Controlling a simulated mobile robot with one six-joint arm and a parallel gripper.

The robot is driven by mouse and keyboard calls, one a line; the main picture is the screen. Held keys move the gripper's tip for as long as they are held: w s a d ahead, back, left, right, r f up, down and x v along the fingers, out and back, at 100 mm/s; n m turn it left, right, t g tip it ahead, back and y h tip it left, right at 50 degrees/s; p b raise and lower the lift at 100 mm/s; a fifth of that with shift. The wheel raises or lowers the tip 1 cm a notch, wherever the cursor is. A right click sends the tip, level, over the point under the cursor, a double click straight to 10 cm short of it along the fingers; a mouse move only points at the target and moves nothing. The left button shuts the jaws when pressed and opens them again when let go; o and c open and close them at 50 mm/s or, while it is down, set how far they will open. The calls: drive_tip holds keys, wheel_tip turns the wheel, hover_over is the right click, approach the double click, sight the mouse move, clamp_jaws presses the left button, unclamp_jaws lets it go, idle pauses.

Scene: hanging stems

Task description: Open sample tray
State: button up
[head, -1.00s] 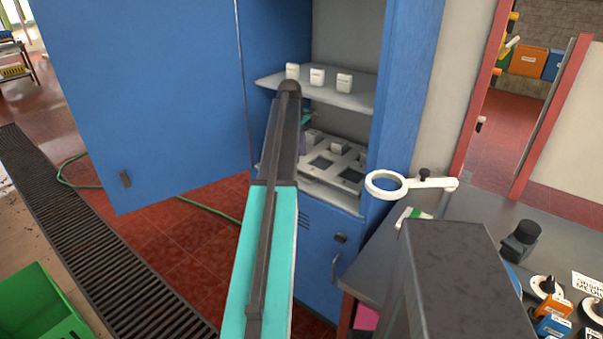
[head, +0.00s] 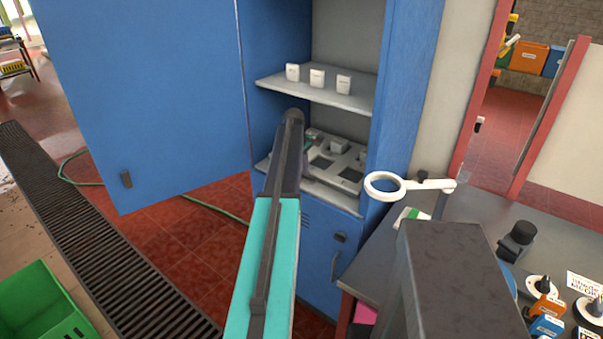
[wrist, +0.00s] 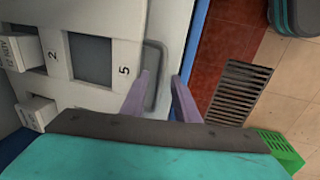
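The pale sample tray (head: 336,168) sits on the lower level of the open blue cabinet, with square recesses and some white blocks in it. In the wrist view, the tray (wrist: 118,92) shows the numbers 2 and 5 and a grey loop handle (wrist: 157,60) on its edge. My gripper (wrist: 160,76) is open, with its two purple fingers apart and the handle's outer bar between their tips as seen from the wrist. I cannot tell whether either finger touches it. In the head view, my arm hides the handle and most of the gripper.
The blue cabinet door (head: 150,100) stands open at left. A shelf (head: 330,95) with three white blocks is above the tray. A ring-shaped magnifier (head: 385,185) and a grey workbench (head: 480,215) are at right. A green crate (head: 40,305) stands at lower left.

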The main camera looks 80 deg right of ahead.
clamp_jaws()
drive_tip(key=shift+a, duration=0.15)
